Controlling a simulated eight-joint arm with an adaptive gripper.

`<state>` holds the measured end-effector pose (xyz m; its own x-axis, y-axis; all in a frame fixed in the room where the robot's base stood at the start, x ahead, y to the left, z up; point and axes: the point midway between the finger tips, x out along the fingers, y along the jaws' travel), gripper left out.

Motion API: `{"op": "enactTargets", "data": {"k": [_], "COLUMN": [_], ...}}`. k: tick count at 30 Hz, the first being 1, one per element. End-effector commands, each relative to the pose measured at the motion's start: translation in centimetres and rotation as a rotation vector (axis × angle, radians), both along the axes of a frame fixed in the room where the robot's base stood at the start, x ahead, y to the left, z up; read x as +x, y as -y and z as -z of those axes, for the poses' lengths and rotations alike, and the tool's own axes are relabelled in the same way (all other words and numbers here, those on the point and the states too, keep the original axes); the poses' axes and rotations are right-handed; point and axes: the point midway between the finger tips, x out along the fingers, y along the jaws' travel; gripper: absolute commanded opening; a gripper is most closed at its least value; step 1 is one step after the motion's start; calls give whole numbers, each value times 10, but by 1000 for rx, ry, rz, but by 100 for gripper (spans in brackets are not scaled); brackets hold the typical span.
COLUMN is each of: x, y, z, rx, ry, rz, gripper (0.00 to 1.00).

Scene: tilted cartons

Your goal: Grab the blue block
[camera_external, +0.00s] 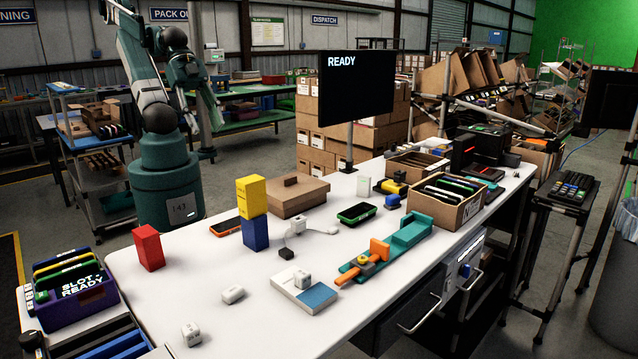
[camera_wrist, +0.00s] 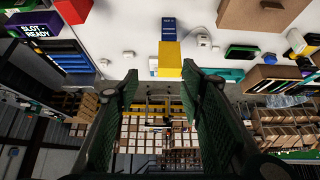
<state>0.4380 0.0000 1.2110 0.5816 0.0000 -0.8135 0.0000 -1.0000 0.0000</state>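The blue block (camera_external: 254,233) stands upright on the white table, with a yellow block (camera_external: 252,196) stacked on top of it. In the wrist view the blue block (camera_wrist: 168,28) shows above the yellow block (camera_wrist: 168,60), which points toward the camera and hides part of it. My gripper (camera_wrist: 160,85) is open and empty, its two dark green fingers spread on either side of the picture's middle. The yellow block shows just beyond the gap between the fingertips.
A red block (camera_external: 148,247) stands to the left. A brown carton (camera_external: 297,196) and an orange-edged device (camera_external: 226,227) are close to the stack. A small white device (camera_external: 297,226) with a cable lies to its right.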

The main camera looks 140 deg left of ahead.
Motion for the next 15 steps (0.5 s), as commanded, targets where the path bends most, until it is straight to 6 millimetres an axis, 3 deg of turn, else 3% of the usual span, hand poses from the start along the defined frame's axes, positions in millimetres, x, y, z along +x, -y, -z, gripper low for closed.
{"op": "enactTargets", "data": {"k": [15], "x": [11], "y": [-7], "z": [-7], "rx": [-10], "ry": [-14], "rz": [-31], "gripper": [39]}}
